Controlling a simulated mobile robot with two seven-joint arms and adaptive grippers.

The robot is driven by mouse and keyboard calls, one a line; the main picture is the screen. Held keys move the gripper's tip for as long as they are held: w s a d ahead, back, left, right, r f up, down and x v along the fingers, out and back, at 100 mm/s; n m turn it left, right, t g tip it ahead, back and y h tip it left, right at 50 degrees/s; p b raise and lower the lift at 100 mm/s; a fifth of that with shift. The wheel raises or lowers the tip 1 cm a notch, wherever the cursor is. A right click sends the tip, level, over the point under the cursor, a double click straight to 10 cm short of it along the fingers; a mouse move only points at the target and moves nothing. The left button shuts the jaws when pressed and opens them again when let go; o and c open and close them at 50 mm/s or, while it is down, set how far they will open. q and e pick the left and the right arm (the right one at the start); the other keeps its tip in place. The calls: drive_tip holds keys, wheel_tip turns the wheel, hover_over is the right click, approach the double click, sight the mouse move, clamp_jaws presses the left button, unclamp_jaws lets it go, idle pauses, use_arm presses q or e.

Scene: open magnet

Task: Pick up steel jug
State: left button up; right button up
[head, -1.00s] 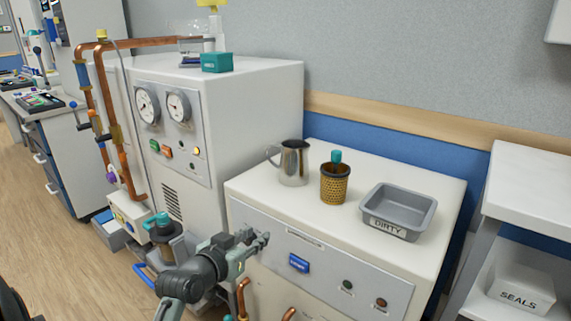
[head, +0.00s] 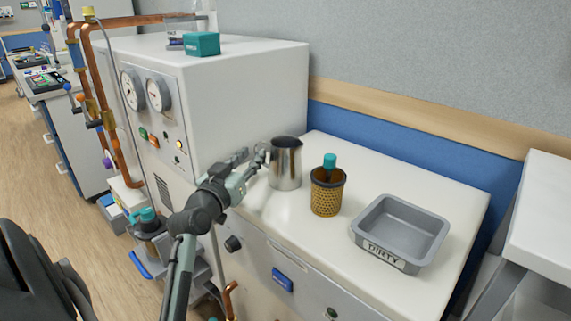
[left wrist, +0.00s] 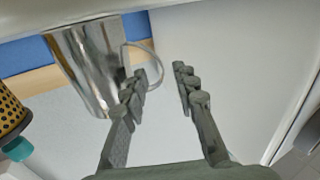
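The steel jug (head: 286,163) stands upright on the white cabinet top, its handle on the left side toward my gripper. It also shows in the left wrist view (left wrist: 88,70), where its thin loop handle reaches toward the fingers. My left gripper (head: 256,158) is at the jug's handle side. In the left wrist view the left gripper (left wrist: 160,85) has its fingers apart, with the handle's outer edge near the left finger. I cannot tell whether they touch. My right gripper is not in view.
A perforated brass cup (head: 327,192) with a teal-topped item stands just right of the jug. A grey tray labelled DIRTY (head: 401,233) lies farther right. The tall white machine (head: 240,95) rises close behind and left of the gripper.

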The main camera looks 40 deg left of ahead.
sight(255, 151)
use_arm(q)
drive_tip(key=x, duration=0.3)
drive_tip(key=shift+w+a+f, duration=0.1)
drive_tip(key=shift+w+a, duration=0.05)
drive_tip(key=shift+a, duration=0.05)
clamp_jaws()
idle(0.5)
